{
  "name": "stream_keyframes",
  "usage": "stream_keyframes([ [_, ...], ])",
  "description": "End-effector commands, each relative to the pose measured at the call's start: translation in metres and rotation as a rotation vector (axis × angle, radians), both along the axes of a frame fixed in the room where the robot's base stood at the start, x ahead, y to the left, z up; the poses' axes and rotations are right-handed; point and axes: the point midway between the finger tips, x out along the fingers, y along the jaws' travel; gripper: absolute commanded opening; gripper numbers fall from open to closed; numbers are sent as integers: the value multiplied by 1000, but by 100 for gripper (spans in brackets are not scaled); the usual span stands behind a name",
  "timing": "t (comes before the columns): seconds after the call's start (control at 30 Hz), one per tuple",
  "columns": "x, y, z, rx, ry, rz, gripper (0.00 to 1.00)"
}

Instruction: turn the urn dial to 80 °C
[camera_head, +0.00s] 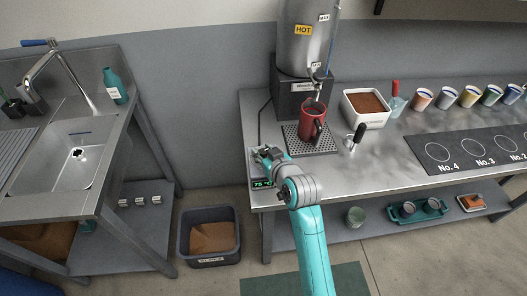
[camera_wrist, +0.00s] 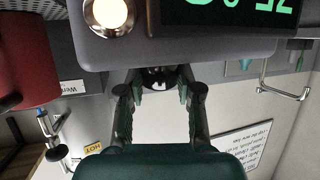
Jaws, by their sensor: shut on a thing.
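The urn (camera_head: 305,45) is a tall steel cylinder with a yellow HOT label on a dark base at the back of the counter. A small display (camera_head: 262,183) at the counter's front edge reads about 75 °C in green. Part of the display also shows in the wrist view (camera_wrist: 230,10), cut off at the top. The dial (camera_wrist: 158,78) is a small dark knob with a white mark, between my fingertips. My gripper (camera_head: 266,154) is shut on the dial. My gripper hides the dial in the head view.
A red mug (camera_head: 311,124) stands on the drip tray (camera_head: 325,148) under the urn's tap. A white box of brown grounds (camera_head: 346,108) and several cups stand to the right. A lit lamp (camera_wrist: 108,14) is beside the display. A bin (camera_head: 185,246) stands on the floor at left.

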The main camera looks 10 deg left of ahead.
Motion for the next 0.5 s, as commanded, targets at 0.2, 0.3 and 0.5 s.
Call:
stream_keyframes([
  [0.2, -1, 1, -2, -3, 3, -112, 0],
  [0.3, -1, 1, -2, -2, 3, -149, 0],
  [0.5, 0, 0, -1, -1, 1, -183, 0],
])
